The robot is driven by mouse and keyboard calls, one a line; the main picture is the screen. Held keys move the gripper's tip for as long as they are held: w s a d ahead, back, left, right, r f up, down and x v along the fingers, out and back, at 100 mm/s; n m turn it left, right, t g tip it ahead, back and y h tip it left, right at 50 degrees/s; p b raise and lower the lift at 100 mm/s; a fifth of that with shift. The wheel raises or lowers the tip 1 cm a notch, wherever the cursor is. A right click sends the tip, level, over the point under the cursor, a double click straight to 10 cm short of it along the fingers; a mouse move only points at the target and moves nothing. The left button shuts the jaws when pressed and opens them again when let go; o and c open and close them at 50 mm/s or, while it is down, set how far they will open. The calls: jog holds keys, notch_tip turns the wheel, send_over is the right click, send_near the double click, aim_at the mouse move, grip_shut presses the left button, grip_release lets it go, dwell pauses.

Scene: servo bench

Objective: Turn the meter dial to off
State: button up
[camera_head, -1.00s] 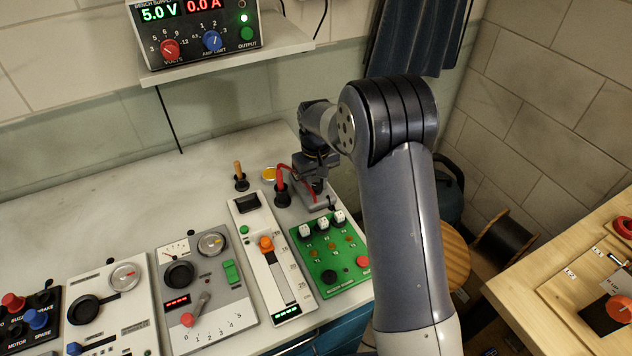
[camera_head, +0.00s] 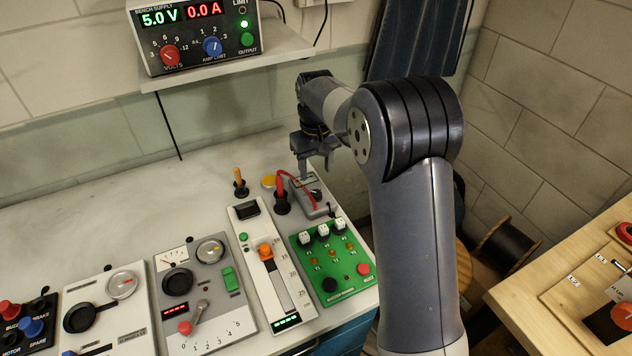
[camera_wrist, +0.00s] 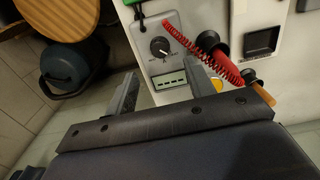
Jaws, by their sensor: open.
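The meter (camera_head: 318,207) is a small grey box at the back right of the bench, with a dark dial (camera_head: 315,194). In the wrist view the meter (camera_wrist: 146,28) shows its round black dial (camera_wrist: 160,47) and a pale display (camera_wrist: 170,80). The dial's markings are too small to read. My gripper (camera_head: 313,172) is open and empty above the meter's back end. In the wrist view the fingers of my gripper (camera_wrist: 160,68) stand apart, on either side of the display, and the dial lies beyond their tips, untouched.
A red coiled lead (camera_wrist: 218,62) runs beside the meter to a red-handled probe (camera_head: 282,190). A wooden-handled tool (camera_head: 239,180) stands left of it. The green board (camera_head: 331,262) and slider panel (camera_head: 262,250) lie in front. The shelf with the bench supply (camera_head: 193,35) hangs at upper left.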

aim_at(316, 192)
jog(key=shift+r, duration=1.45)
jog(key=shift+f, duration=0.15)
notch_tip(316, 192, down, 10)
jog(key=shift+f+p, duration=0.15)
jog(key=shift+p, duration=0.4)
jog(key=shift+f+m, duration=0.15)
jog(key=shift+m, duration=0.15)
